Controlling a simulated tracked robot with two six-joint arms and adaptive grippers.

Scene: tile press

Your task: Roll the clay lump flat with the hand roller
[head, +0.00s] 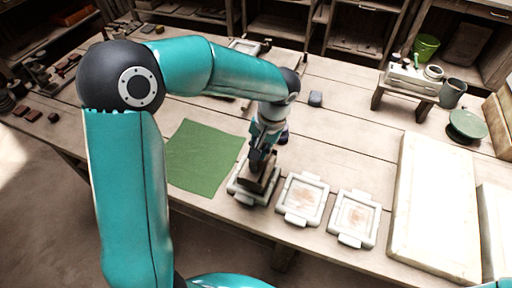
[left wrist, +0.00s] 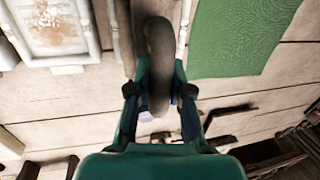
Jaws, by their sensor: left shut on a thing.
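My left gripper (head: 262,158) points down over the leftmost pale tile frame (head: 240,193), shut on a brown, rounded object (head: 263,172). In the left wrist view the object (left wrist: 158,40) sits between the fingers (left wrist: 159,90) and looks long and narrow; I cannot tell whether it is the hand roller. It hides much of the frame's inside, and I cannot tell whether it touches anything there. I cannot make out the clay lump for certain. My right gripper is not in view.
A green mat (head: 205,158) lies left of the frame. Two more pale frames (head: 301,218) (head: 337,226) with reddish stains stand to its right, then a large pale slab (head: 435,212). A raised stand (head: 405,98) is at the back right.

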